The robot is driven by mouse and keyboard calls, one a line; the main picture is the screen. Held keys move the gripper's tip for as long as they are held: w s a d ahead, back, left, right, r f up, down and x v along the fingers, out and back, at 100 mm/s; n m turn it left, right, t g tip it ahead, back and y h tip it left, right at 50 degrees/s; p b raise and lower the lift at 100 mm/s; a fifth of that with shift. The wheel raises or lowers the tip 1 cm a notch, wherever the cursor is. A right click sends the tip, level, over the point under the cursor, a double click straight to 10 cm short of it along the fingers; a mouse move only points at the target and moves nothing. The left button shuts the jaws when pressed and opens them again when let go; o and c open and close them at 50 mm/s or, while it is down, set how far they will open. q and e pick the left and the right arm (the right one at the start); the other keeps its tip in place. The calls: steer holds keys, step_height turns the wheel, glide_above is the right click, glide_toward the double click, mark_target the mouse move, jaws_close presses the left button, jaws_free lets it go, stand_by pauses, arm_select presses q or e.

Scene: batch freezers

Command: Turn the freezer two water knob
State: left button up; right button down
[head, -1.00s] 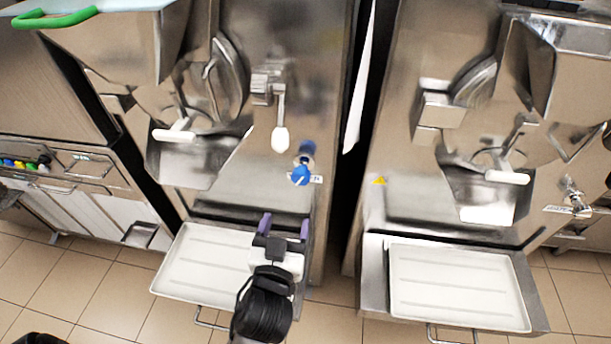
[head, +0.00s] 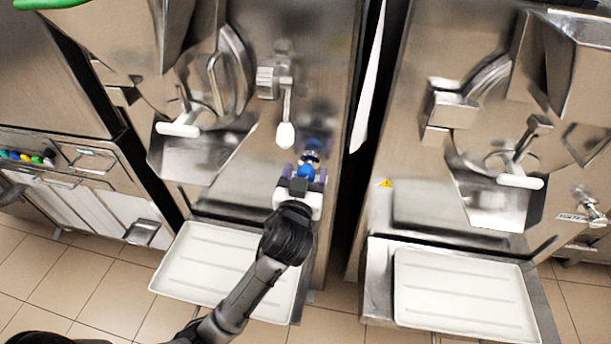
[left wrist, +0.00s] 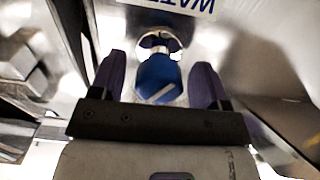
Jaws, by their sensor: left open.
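The blue water knob (head: 306,171) sits on the front panel of the left of the two freezers, below the white-tipped lever. My left gripper (head: 304,177) is at the knob, its purple fingers open. In the left wrist view the blue knob (left wrist: 158,80) stands between the two open fingers (left wrist: 160,86), with a gap showing on each side. A white line shows on the knob's face. A label with upside-down lettering that starts "WAT" (left wrist: 185,4) is beside the knob's mount. My right gripper is not in view.
A white-tipped lever (head: 286,132) hangs just above the knob. A white tray (head: 205,262) sits below my left arm. The right freezer has its own tray (head: 462,290) and a metal tap (head: 585,205). A dark gap separates the freezers.

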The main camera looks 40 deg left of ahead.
arm_select(q)
steer(key=shift+w, duration=0.1)
steer(key=shift+c, duration=0.5)
steer(key=c, duration=0.8)
steer(key=shift+r+m+p, duration=0.15)
steer(key=shift+m+p, duration=0.15)
steer(key=shift+p, duration=0.3)
steer(key=m+p, duration=0.8)
steer(key=p, duration=0.2)
steer(key=shift+a+r, duration=0.1)
steer(key=m+p, duration=0.2)
steer(key=shift+m+p, duration=0.7)
steer(key=shift+m, duration=0.2)
steer(key=shift+f, duration=0.2)
